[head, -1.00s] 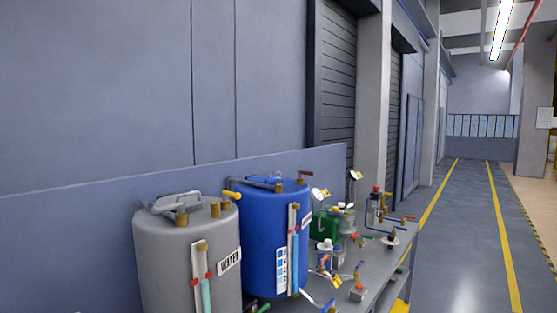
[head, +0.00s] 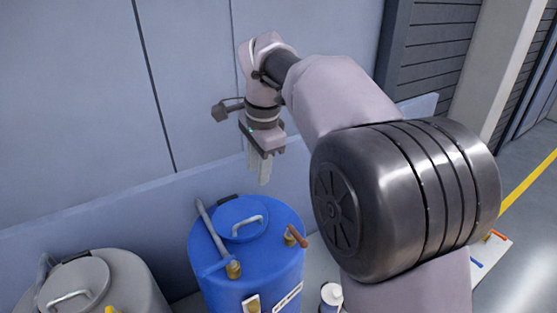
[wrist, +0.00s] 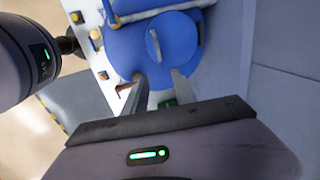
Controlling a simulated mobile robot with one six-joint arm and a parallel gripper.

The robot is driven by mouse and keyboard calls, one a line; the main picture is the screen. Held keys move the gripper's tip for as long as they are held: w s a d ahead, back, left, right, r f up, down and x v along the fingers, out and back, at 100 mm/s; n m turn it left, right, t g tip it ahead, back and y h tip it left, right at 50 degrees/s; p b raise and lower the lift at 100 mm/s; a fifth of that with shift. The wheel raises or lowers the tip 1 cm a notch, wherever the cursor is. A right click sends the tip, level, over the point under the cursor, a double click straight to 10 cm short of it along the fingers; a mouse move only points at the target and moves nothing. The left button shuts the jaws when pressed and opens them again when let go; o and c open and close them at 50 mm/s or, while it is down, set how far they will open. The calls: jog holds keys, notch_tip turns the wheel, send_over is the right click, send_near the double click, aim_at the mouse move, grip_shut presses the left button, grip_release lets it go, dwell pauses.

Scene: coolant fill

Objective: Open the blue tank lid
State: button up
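The blue tank (head: 255,272) stands below my gripper in the head view. Its round blue lid (head: 228,228) lies flat on the tank top and carries a pale handle (head: 248,226). My gripper (head: 259,172) hangs above the tank with its fingers pointing down, apart from the lid and handle. In the wrist view the lid (wrist: 132,52) and its handle (wrist: 153,45) lie beyond the fingertips. The two fingers (wrist: 158,78) are spread with a gap and nothing between them.
A grey pipe (head: 210,228) and brass fittings (head: 233,269) sit on the blue tank top. The grey tank (head: 125,275) stands at left. The wall panel (head: 170,205) rises close behind the tanks.

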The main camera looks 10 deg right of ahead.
send_near(249, 220)
jog(key=f, duration=0.4)
jog(key=w+f, duration=0.1)
jog(key=f, duration=0.1)
jog(key=shift+a+f, duration=0.3)
jog(key=shift+a, duration=0.1)
jog(key=shift+f, duration=0.3)
jog(key=shift+w+d+f, duration=0.15)
jog(key=shift+w+f, duration=0.1)
jog(key=shift+s, duration=0.1)
grip_shut()
